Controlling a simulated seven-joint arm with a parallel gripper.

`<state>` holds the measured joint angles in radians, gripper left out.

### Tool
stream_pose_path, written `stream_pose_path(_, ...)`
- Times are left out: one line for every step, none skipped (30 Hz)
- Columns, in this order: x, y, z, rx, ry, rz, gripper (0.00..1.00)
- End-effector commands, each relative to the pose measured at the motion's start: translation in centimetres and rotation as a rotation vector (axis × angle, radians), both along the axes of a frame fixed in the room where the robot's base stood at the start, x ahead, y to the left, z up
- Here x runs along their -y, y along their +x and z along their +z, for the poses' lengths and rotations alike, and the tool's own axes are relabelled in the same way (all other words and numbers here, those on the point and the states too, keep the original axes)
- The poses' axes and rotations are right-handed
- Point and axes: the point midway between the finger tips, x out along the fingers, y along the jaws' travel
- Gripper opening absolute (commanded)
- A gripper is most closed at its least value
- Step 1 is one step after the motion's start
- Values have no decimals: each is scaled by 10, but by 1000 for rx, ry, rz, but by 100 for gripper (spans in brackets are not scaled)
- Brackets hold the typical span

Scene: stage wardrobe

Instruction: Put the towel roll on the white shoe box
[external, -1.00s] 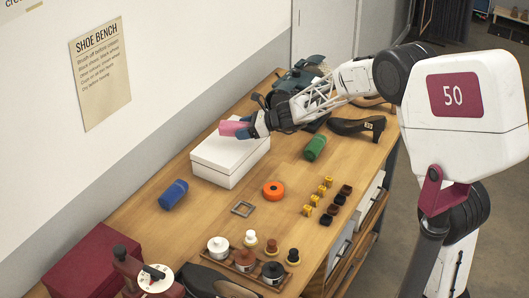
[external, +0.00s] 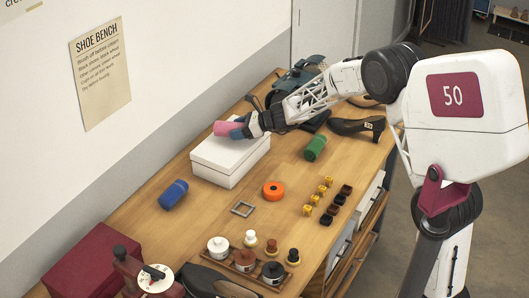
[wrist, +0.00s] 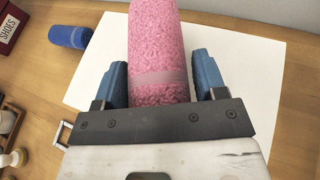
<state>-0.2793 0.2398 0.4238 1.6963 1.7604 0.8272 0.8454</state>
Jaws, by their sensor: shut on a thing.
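A pink towel roll (external: 227,128) with a paler band is between the blue fingers of my gripper (external: 240,130). The white shoe box (external: 225,178) lies below it on the bench. In the wrist view, the pink towel roll (wrist: 158,45) sits between the fingers of my gripper (wrist: 162,80), over the box's white lid (wrist: 245,65). My gripper is shut on the roll. I cannot tell whether the roll touches the lid; my fingers hide part of it.
A blue roll (external: 173,194) lies left of the box and a green roll (external: 316,148) right of it. An orange disc (external: 273,191) and a small square frame (external: 242,209) lie in front. A black shoe (external: 358,127) and dark teal equipment (external: 298,80) stand behind.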

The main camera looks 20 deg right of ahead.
Motion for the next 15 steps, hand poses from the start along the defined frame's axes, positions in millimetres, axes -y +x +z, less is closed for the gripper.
stream_pose_path(0,0,-7,-2,0,1,42)
stream_pose_path(0,0,-10,-2,0,-1,42)
stream_pose_path(0,0,-13,-2,0,-1,42)
stream_pose_path(0,0,-15,-2,1,-1,42)
stream_pose_path(0,0,-16,-2,1,-1,42)
stream_pose_path(0,0,-17,-1,0,0,42)
stream_pose_path(0,0,-17,-1,0,0,42)
stream_pose_path(0,0,-17,0,0,0,42)
stream_pose_path(0,0,-17,0,0,0,42)
stream_pose_path(0,0,-17,0,0,0,42)
stream_pose_path(0,0,-17,0,0,0,42)
stream_pose_path(0,0,-17,0,0,0,42)
stream_pose_path(0,0,-17,0,0,0,42)
stream_pose_path(0,0,-17,0,0,0,42)
stream_pose_path(0,0,-17,0,0,0,42)
